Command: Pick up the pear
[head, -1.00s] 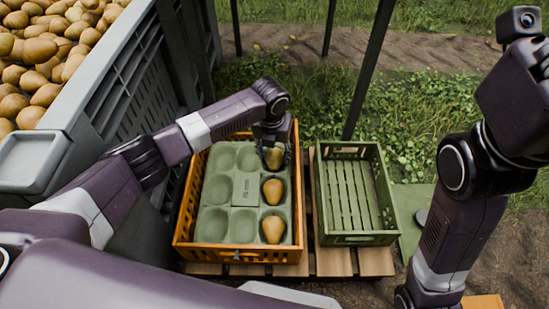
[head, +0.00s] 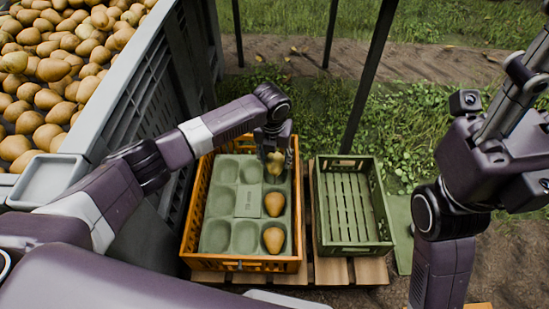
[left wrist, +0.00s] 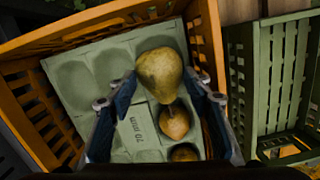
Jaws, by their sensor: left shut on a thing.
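My left gripper (head: 275,152) is shut on a pear (head: 275,164) above the far right corner of the tray. In the left wrist view the yellow-green pear (left wrist: 161,74) sits between the two fingers. The green tray (head: 247,204) lies in an orange crate (head: 190,205). Two more pears, the middle one (head: 274,204) and the near one (head: 273,240), rest in its right column. The other cups that show look empty. My right arm is at the right in the head view; its fingertips are not visible.
An empty green slatted crate (head: 352,246) stands right of the orange crate, both on a wooden pallet (head: 332,271). A large grey bin (head: 118,110) full of pears is at the left. A dark post (head: 366,85) rises behind the crates.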

